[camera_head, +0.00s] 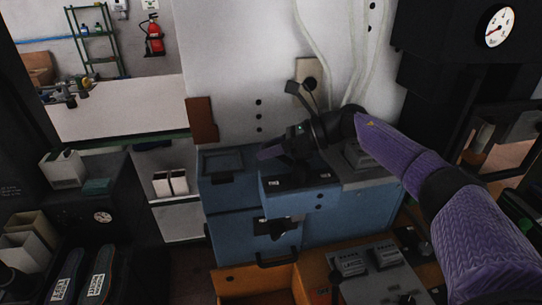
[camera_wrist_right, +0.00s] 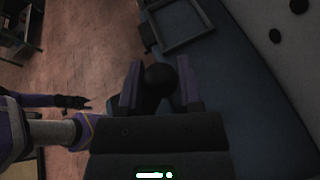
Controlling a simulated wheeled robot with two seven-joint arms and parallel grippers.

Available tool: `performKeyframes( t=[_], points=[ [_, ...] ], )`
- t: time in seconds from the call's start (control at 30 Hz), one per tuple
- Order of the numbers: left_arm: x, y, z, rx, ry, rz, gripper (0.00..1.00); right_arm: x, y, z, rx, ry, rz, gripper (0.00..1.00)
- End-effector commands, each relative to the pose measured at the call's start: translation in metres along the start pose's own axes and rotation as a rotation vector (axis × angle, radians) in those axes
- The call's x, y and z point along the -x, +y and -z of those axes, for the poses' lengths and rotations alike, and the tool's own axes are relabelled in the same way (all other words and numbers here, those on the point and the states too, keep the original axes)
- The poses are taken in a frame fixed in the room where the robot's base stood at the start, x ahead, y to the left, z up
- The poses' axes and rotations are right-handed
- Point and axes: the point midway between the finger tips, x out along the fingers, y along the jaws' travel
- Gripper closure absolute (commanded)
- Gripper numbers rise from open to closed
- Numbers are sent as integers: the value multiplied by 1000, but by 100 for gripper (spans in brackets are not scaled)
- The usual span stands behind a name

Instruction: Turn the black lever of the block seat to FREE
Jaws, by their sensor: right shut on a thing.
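The block seat (camera_head: 300,193) is a blue housing with small white labels on its top, too small to read. My right gripper (camera_head: 270,152) is over its top, the arm coming in from the right. In the right wrist view the right gripper's purple fingers (camera_wrist_right: 160,92) stand on both sides of a round black knob (camera_wrist_right: 160,75), closed on it. I take it for the black lever's end; the lever's shaft is hidden by the gripper. My left gripper (camera_wrist_right: 75,102) shows small and dark at the left of the right wrist view; its jaws are unclear.
A blue framed recess (camera_head: 222,160) lies left of the right gripper. A brown plate (camera_head: 201,120) stands behind it. A dark press column with a gauge (camera_head: 497,26) stands at the right.

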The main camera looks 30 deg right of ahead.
Motion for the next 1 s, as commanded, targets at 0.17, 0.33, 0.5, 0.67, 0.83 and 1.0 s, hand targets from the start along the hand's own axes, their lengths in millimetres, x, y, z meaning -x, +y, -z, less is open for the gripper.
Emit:
performKeyframes(
  t=[0.17,0.33,0.5,0.67,0.83,1.0],
  points=[
    [-4,-3,-2,-2,-3,4,41,-2,2,2,8,10,-19,100],
    [-4,-4,-2,-3,-4,7,41,-2,2,2,9,11,-21,100],
    [-4,-4,-2,-3,-4,7,41,-2,2,2,9,11,-22,100],
    [-4,-4,-2,-2,-4,6,41,-2,2,2,9,9,-21,23],
    [-4,-3,-2,-2,-4,5,41,-1,2,1,9,7,-20,21],
    [-6,0,-2,-1,-3,1,41,5,1,1,9,5,-17,21]
  ],
)
